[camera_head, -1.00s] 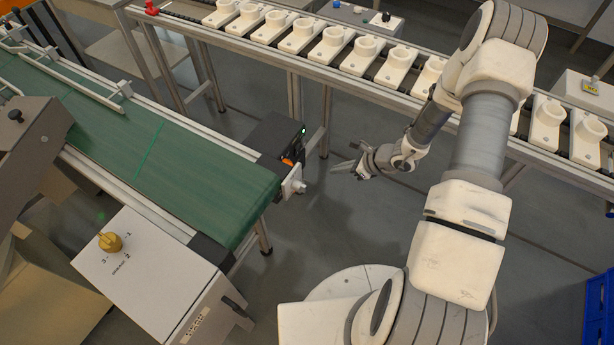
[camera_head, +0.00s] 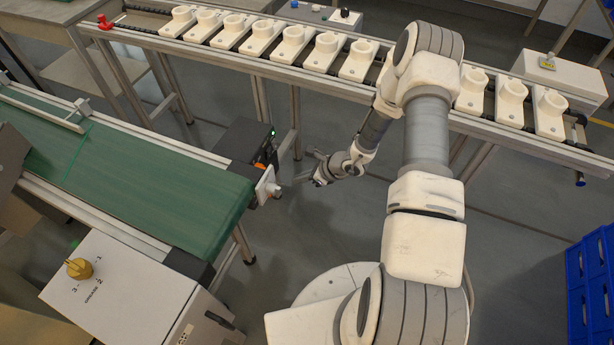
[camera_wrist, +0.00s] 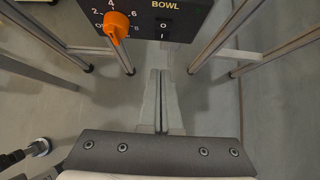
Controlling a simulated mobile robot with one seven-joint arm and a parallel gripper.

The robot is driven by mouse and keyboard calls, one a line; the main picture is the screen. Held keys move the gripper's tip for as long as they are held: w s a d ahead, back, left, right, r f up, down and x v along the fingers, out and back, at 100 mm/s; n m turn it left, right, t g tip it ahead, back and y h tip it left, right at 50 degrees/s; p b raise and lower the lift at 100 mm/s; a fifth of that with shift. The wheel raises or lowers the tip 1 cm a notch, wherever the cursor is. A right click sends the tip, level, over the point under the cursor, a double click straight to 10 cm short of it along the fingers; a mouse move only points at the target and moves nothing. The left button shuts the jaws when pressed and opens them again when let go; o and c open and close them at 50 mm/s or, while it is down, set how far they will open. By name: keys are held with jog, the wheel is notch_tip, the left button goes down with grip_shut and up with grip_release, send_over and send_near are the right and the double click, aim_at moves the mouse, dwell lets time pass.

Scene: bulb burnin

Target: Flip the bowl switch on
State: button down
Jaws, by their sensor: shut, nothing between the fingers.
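A dark control panel (camera_wrist: 140,18) hangs at the top of the wrist view, partly cut off by the frame edge. It carries an orange knob (camera_wrist: 116,27) with numbers around it. To the right of the knob is the BOWL label (camera_wrist: 165,5), with O and I marks (camera_wrist: 163,30) below it. The switch's own position is too small to tell. In the head view the dark box (camera_head: 248,140) with a green light stands at the conveyor's end. My gripper (camera_head: 318,176) is right of and below it, apart from it. In the wrist view its fingers (camera_wrist: 161,75) are together and empty, below the panel.
A green conveyor belt (camera_head: 140,165) is at left, with a white bracket (camera_head: 265,186) at its end. A grey box with a yellow knob (camera_head: 78,267) stands in front. A rail rack (camera_head: 290,75) with white holders runs behind my arm. Blue crates (camera_head: 590,280) stand at right.

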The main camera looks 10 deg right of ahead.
jog(key=w+a+f+b, duration=0.1)
jog(key=w+a+f, duration=0.2)
jog(key=a, duration=0.2)
jog(key=shift+w, duration=0.4)
jog(key=shift+a, duration=0.1)
jog(key=shift+f, duration=0.15)
